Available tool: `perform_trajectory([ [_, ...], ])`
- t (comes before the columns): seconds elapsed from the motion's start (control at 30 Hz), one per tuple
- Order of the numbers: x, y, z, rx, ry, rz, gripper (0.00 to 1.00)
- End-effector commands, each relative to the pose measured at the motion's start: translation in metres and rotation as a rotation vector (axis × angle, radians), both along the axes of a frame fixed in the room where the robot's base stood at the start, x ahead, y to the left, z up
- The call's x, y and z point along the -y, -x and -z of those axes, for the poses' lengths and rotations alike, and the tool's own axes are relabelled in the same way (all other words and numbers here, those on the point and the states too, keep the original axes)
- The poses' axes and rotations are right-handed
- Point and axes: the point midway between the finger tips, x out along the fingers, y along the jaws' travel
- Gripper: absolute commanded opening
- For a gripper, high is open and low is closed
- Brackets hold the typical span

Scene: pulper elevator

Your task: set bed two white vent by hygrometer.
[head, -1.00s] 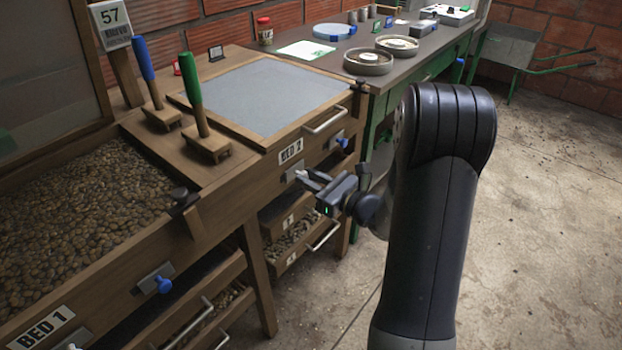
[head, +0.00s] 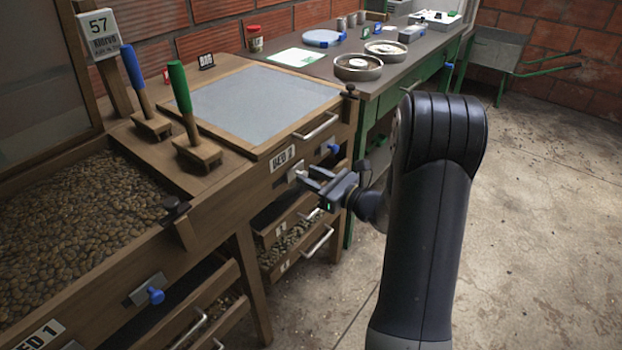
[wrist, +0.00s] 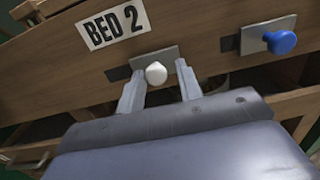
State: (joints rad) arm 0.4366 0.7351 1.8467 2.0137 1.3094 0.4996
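The white vent knob (wrist: 156,73) sits on a metal slide plate below the BED 2 label (wrist: 113,22) in the wrist view. It also shows as a small pale knob (head: 296,171) on the bed's front in the head view. My gripper (wrist: 160,70) is open, with one finger on each side of the white knob; whether either touches it I cannot tell. In the head view my gripper (head: 309,179) points at the front of bed two. The hygrometer (head: 99,33) on a post at upper left reads 57.
A blue knob (wrist: 281,42) on its own plate is right of the white one; it also shows in the head view (head: 333,148). Drawers with bar handles (head: 319,241) lie below. Bed one (head: 75,230) holds brown beans.

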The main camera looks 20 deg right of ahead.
Motion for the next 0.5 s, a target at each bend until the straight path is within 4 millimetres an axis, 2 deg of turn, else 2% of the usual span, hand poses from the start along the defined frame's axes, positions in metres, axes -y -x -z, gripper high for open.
perform_trajectory([
  [0.1,0.0,0.0,0.0,0.0,0.0,-0.001,0.44],
  [0.37,0.0,0.002,0.0,-0.001,0.001,-0.002,0.44],
  [0.5,0.008,0.011,0.0,-0.001,-0.001,0.0,0.44],
])
